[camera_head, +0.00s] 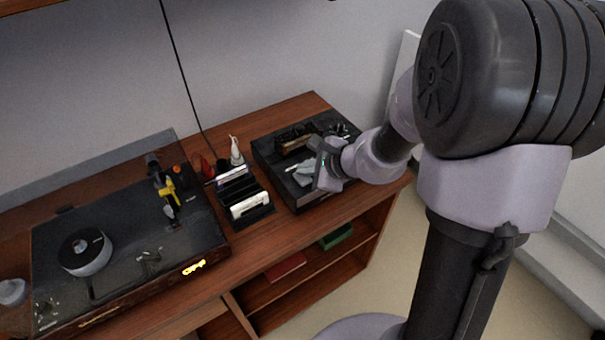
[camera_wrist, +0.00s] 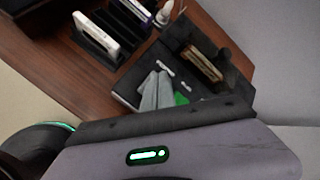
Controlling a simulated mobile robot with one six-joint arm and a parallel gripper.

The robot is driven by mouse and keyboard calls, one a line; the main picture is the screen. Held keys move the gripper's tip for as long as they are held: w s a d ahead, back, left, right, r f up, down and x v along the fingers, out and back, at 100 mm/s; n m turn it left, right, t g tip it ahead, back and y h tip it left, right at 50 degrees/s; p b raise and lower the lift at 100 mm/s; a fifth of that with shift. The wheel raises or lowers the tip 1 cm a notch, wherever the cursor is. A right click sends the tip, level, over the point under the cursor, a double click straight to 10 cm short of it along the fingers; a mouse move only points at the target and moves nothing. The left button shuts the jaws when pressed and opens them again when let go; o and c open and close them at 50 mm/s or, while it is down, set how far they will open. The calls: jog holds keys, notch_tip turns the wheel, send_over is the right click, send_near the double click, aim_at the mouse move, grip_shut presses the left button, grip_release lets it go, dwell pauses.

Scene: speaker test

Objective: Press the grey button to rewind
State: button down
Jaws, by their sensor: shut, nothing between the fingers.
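A black tape deck (camera_head: 272,160) sits at the right end of the wooden cabinet; it also shows in the wrist view (camera_wrist: 130,82). A brownish cassette (camera_wrist: 203,64) lies in its recess. Small light-coloured controls (camera_wrist: 163,67) show beside my fingertips, but I cannot tell which one is the grey button; my fingers may hide it. My gripper (camera_head: 304,172) is over the deck's near left part, shut and empty. Its pale grey fingers (camera_wrist: 155,90) point down at the deck's control area. I cannot tell whether they touch it. A green patch (camera_wrist: 181,98) shows beside the fingers.
A black rack (camera_head: 254,214) with white cassettes stands left of the deck. A white bottle (camera_head: 236,152) stands behind the rack. The wall is close behind, with a hanging black cable (camera_head: 182,70).

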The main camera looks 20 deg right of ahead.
aim_at(305, 179)
jog(key=shift+r, duration=0.4)
notch_tip(305, 179, up, 5)
jog(key=p, duration=0.4)
jog(key=shift+r, duration=0.1)
dwell(0.5)
jog(key=s+a+r+n+g+y, duration=0.1)
jog(key=s+a+r+n, duration=0.5)
jog(key=r, duration=0.2)
jog(key=s+r+n+h, duration=0.1)
jog(key=s+r+n, duration=0.1)
jog(key=s+n, duration=0.3)
jog(key=s+d+r+n+g+h, duration=0.1)
jog(key=s+n, duration=0.4)
jog(key=s, duration=0.8)
jog(key=shift+s+d+r+n+h, duration=0.2)
jog(key=shift+d+r+n+h, duration=0.1)
jog(key=shift+r+h, duration=0.6)
